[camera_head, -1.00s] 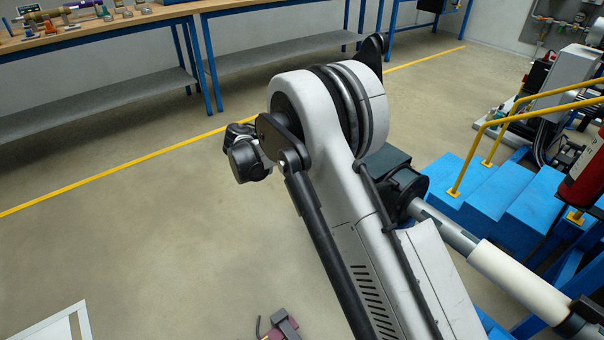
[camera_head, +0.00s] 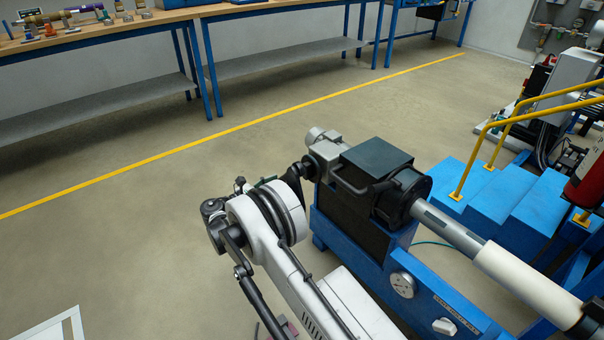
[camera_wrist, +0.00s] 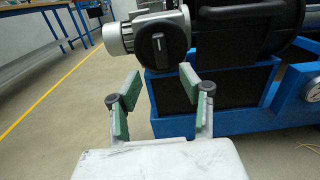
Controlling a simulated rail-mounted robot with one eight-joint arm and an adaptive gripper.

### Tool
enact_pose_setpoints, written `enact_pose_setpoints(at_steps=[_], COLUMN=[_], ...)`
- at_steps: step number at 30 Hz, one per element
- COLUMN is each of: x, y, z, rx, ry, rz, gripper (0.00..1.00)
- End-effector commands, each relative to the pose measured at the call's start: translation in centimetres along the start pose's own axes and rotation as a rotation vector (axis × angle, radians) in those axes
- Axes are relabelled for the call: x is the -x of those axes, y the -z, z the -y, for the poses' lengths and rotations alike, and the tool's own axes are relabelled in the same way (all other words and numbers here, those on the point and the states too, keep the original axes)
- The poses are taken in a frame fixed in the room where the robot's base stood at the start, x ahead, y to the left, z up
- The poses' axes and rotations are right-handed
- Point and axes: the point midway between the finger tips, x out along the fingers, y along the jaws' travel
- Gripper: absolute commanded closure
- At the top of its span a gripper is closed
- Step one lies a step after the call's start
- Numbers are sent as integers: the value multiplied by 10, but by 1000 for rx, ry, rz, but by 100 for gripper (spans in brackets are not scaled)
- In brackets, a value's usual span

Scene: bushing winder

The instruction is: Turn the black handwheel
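The black handwheel (camera_wrist: 162,42) shows in the wrist view as a round black disc with a raised bar across its face, on the end of a grey motor housing. In the head view it (camera_head: 307,167) is seen nearly edge-on, at the left end of the blue machine. My gripper (camera_wrist: 160,82) is open, with two green-padded fingers spread apart and nothing between them. The disc appears ahead of and above the fingertips in the wrist view, apart from them.
The grey motor (camera_wrist: 120,37) and dark gearbox (camera_head: 376,165) adjoin the handwheel. The blue machine base (camera_head: 435,290) stands below, with a long roller (camera_head: 520,280) on the right. Blue steps (camera_head: 490,190) with yellow rails lie beyond. The floor at left is clear.

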Motion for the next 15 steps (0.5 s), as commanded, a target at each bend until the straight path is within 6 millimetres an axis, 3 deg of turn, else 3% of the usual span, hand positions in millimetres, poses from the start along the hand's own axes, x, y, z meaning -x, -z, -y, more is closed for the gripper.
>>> enact_pose_setpoints(at_steps=[15], x=[-93], y=[2], z=[0], rx=[-1], ry=[1], rz=[-1], gripper=[60])
